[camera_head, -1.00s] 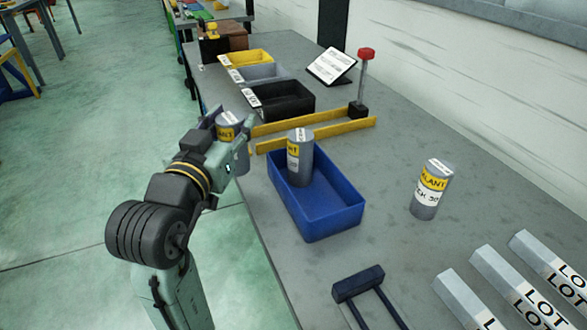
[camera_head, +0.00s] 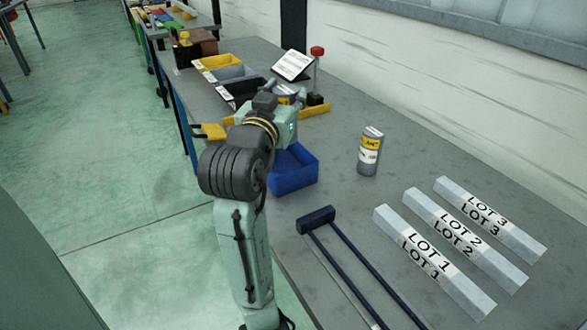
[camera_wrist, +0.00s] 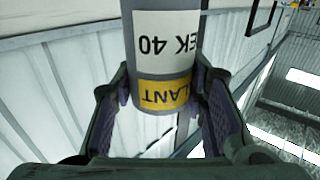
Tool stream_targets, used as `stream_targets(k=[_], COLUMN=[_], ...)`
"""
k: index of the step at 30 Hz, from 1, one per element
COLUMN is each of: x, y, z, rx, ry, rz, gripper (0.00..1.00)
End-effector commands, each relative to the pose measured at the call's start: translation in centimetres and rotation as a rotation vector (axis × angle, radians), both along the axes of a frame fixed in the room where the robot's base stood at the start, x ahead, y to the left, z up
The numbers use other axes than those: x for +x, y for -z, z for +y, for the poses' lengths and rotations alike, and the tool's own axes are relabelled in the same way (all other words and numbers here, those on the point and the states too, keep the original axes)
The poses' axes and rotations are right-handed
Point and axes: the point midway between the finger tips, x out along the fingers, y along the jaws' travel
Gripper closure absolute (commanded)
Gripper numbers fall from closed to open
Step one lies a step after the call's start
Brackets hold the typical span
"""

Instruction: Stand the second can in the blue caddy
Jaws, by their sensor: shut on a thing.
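My gripper (camera_head: 284,97) is shut on a grey can (camera_head: 287,90) with a yellow and white label. In the wrist view the can (camera_wrist: 165,45) sits between the two fingers, its label upside down. In the head view the blue caddy (camera_head: 296,180) stands on the bench, partly hidden behind my arm. The held can appears beyond the caddy's visible part; its height above the bench is unclear. The can that stood in the caddy earlier is hidden by my arm. Another can (camera_head: 370,150) stands upright on the bench to the right, apart from the caddy.
Yellow (camera_head: 222,61), grey and black bins line the bench behind, with a tilted sign (camera_head: 293,65) and a red-topped post (camera_head: 317,70). A low yellow rail (camera_head: 316,110) lies near the gripper. A dark blue handle frame (camera_head: 318,220) and LOT bars (camera_head: 465,240) lie nearer.

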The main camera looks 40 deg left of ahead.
Motion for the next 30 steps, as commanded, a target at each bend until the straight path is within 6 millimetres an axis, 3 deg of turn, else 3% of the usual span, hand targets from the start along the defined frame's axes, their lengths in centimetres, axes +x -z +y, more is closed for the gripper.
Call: stream_targets(k=[21,30], x=[0.1,0.1], y=[9.1,9.9], z=[0.1,0.0], rx=[-0.004,0.000], ry=[-0.003,-0.002], rz=[0.002,-0.001], gripper=[0.97,0.97])
